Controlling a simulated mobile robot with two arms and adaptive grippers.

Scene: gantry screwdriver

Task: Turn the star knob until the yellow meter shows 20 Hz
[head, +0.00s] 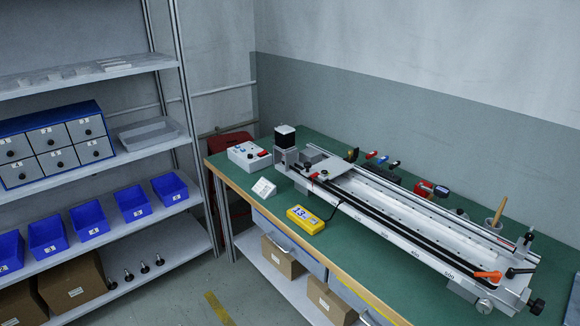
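The yellow meter (305,219) lies on the green bench top near its front edge, left of the long rail machine. Its lit blue display seems to begin with 13, but the digits are too small to read surely. A cable runs from it towards the machine. A black knob (537,307) sticks out at the machine's near right end; it may be the star knob, but its shape is too small to tell. A small dark knob (308,167) also shows at the machine's left end. Neither of my grippers is in view.
The long rail machine (420,250) fills much of the green bench. A white control box (249,155) and a small white card (263,188) stand at the left end. Screwdrivers lie behind the rail. A shelf with blue bins (132,203) stands left; floor between is clear.

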